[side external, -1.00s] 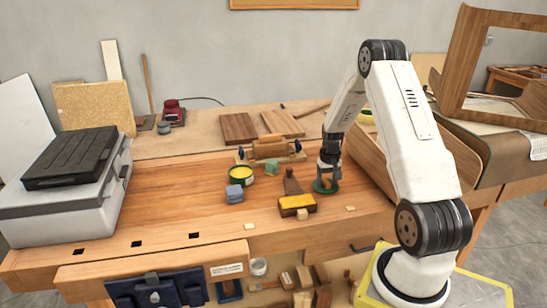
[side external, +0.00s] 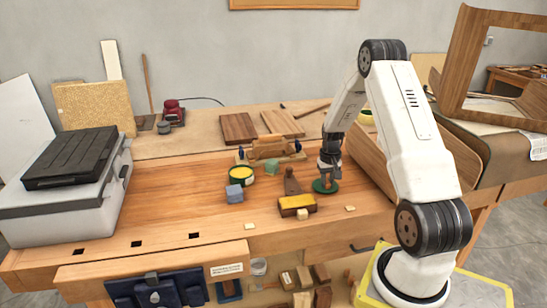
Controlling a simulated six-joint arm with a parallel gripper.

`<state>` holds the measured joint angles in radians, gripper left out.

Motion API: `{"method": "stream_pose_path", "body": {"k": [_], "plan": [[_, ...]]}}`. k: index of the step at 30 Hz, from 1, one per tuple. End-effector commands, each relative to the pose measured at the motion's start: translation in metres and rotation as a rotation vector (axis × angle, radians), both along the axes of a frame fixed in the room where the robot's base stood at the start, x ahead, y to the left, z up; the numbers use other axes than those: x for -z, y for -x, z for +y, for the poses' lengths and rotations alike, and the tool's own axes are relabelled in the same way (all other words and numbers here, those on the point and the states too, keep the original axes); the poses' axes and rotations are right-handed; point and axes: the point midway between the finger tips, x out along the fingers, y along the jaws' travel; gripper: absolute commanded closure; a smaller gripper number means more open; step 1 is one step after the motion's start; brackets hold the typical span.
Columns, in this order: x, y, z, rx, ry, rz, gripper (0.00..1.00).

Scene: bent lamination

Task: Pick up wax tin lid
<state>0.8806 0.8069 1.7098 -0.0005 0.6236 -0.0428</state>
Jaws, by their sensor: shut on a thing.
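The wax tin lid (side external: 326,187) is a dark green disc on the right part of the wooden bench. My gripper (side external: 326,178) points down over it and is shut on it. The lid is at or just above the bench top; I cannot tell whether it touches. The open wax tin (side external: 241,176), green with yellow wax inside, stands to the left, apart from the lid.
A curved wooden piece (side external: 375,165) stands close on the right. The bench's left middle (side external: 170,205) is clear.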

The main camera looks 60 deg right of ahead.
Motion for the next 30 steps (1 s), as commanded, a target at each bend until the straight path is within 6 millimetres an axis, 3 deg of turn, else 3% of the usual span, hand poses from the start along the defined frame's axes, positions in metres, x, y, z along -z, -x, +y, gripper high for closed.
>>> {"method": "stream_pose_path", "body": {"k": [8,14,30], "plan": [[-0.01,0.0,0.0,0.0,0.0,0.0,1.0],[-0.032,0.0,0.0,0.0,0.001,-0.001,1.0],[-0.092,0.038,0.034,0.0,0.001,-0.001,1.0]]}}
